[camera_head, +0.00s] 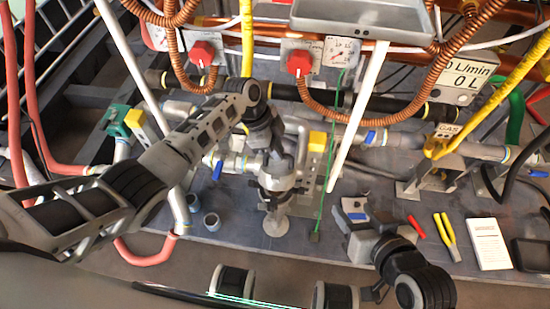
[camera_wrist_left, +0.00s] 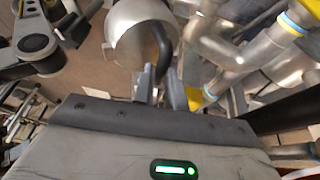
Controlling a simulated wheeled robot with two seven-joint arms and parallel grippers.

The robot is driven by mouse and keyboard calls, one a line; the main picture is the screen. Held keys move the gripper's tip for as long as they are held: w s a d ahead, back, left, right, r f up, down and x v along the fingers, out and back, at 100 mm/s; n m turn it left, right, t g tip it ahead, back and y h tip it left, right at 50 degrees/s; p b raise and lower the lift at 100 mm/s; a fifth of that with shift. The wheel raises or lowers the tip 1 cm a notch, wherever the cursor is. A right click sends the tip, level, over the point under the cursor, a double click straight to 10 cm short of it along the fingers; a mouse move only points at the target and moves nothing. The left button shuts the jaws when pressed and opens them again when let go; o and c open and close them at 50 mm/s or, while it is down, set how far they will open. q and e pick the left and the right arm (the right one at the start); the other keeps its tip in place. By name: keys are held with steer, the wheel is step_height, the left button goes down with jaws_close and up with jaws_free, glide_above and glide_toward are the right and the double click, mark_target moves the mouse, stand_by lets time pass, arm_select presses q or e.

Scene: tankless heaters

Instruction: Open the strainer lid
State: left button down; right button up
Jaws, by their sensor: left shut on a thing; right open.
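The strainer (camera_head: 275,182) is a silver metal body standing on a round foot on the grey bench, in the middle of the head view. My left gripper (camera_head: 278,160) is over its top and hides much of it. In the left wrist view, a rounded silver part with a pale round face (camera_wrist_left: 140,45) fills the top middle. A black curved handle (camera_wrist_left: 163,48) stands in front of it, and the fingers of my left gripper (camera_wrist_left: 160,92) are shut on this handle. How far the lid is tilted cannot be told. My right gripper (camera_head: 354,224) is open, low over the bench, away from the strainer.
Pipes with blue valve handles (camera_head: 370,137) run behind the strainer. A green cord (camera_head: 326,185) and a pale pipe (camera_head: 357,115) are close on its right. Red and yellow handled pliers (camera_head: 447,236) and a white booklet (camera_head: 489,243) lie at right.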

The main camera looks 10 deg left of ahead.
arm_select(q)
steer(key=shift+w+b, duration=0.45)
steer(key=shift+w, duration=0.5)
arm_select(e)
steer(key=shift+w+a+f+g, duration=0.15)
steer(key=shift+a+f, duration=0.1)
steer(key=shift+f, duration=0.25)
steer(key=shift+w+a+f+g, duration=0.15)
steer(key=shift+a+f, duration=0.05)
steer(key=shift+f, duration=0.4)
arm_select(q)
steer(key=c, duration=1.4)
jaws_free()
steer(key=shift+c, duration=0.2)
arm_select(e)
steer(key=shift+d, duration=0.15)
arm_select(q)
steer(key=shift+r, duration=0.1)
